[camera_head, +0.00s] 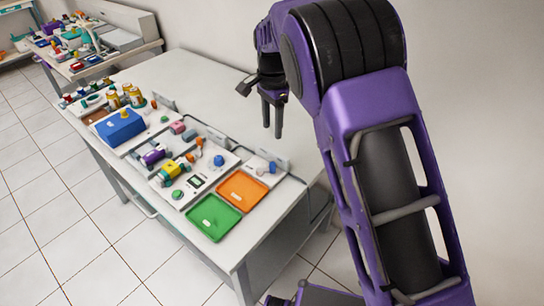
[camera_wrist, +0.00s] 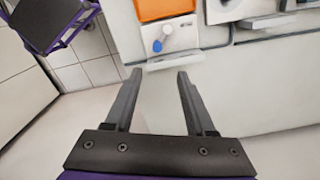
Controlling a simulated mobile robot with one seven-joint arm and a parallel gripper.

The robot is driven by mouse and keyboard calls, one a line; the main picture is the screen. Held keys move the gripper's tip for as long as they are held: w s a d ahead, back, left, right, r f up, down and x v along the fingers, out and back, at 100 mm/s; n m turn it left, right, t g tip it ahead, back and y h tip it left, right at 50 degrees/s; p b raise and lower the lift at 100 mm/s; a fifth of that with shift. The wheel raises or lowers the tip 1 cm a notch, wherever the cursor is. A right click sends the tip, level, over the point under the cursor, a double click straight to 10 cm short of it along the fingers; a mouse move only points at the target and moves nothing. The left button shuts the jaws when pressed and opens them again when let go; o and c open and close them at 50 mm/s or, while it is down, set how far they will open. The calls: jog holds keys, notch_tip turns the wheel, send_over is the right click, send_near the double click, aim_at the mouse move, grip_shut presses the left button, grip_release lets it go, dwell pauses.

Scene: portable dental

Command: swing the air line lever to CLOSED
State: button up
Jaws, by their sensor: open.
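The air line lever appears to be the small blue-tipped part (camera_wrist: 157,46) on a white plate (camera_wrist: 185,40) beside the orange tray in the wrist view. It also shows as a small blue part (camera_head: 271,168) at the table's right end in the head view. I cannot read any position marks, so its setting is unclear. My gripper (camera_wrist: 159,74) is open and empty, with the plate's near edge just beyond its fingertips in the picture. In the head view my gripper (camera_head: 272,131) hangs fingers down above the table's back right part, apart from the lever.
An orange tray (camera_head: 241,191) and a green tray (camera_head: 214,217) lie at the near right. A blue box (camera_head: 120,127) and several coloured fittings fill the table's front side. A low grey upright strip (camera_head: 210,132) runs behind the panels. The table's back strip is bare.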

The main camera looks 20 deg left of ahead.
aim_at(266, 169)
notch_tip(266, 169, down, 14)
jog(key=shift+r, duration=0.1)
dwell(0.4)
jog(key=shift+a, duration=0.1)
grip_shut()
